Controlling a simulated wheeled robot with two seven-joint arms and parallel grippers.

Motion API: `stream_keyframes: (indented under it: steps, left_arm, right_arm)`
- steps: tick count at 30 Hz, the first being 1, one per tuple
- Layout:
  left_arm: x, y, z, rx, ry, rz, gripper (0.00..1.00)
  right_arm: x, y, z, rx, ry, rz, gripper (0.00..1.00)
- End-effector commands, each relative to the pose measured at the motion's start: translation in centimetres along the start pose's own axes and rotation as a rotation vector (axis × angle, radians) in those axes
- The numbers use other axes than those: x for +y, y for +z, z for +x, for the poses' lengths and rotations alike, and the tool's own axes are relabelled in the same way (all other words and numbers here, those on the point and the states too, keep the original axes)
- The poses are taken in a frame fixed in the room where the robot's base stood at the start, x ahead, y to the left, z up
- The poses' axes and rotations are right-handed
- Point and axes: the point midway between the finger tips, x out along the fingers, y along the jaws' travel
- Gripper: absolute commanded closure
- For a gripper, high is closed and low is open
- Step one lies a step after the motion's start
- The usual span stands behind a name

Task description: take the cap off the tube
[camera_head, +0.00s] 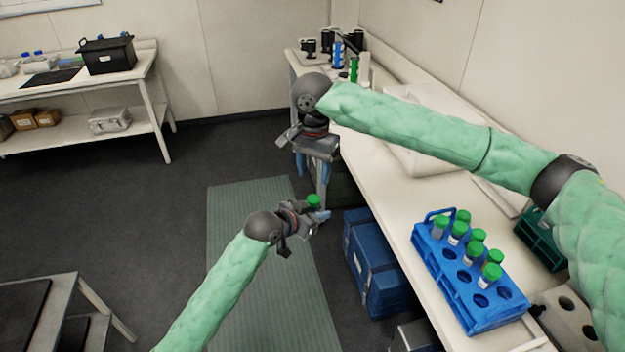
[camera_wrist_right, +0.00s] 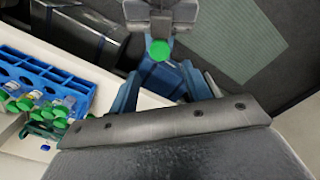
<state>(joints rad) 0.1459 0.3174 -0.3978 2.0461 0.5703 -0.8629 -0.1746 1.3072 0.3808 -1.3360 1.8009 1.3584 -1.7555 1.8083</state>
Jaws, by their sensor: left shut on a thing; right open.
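My left gripper (camera_head: 316,213) is shut on the tube, low over the floor beside the bench. The tube's green cap (camera_head: 314,200) points up; the tube body is mostly hidden by the fingers. The cap also shows in the right wrist view (camera_wrist_right: 159,50), with my left gripper around the tube beyond it. My right gripper (camera_head: 313,176) is above the cap, its blue fingers pointing down, open and empty. In the right wrist view its fingers (camera_wrist_right: 162,78) stand apart, with the cap beyond them and roughly between; I see no contact.
A blue rack (camera_head: 462,300) with several green-capped tubes stands on the white bench (camera_head: 385,205). A dark green rack (camera_head: 540,240) is behind it. The space around both grippers looks clear.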

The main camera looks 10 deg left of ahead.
Motion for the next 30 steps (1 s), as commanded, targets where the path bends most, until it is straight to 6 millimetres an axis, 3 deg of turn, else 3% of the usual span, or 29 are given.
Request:
stream_keyframes:
  steps: [18, 30]
  left_arm:
    - [0.0, 0.0, 0.0, 0.0, 0.0, 0.0, 1.0]
    - [0.0, 0.0, 0.0, 0.0, 0.0, 0.0, 1.0]
  right_arm:
    - [0.0, 0.1, 7.1, -0.001, 0.002, 0.0, 0.52]
    - [0.0, 0.0, 7.9, -0.001, 0.001, 0.0, 0.52]
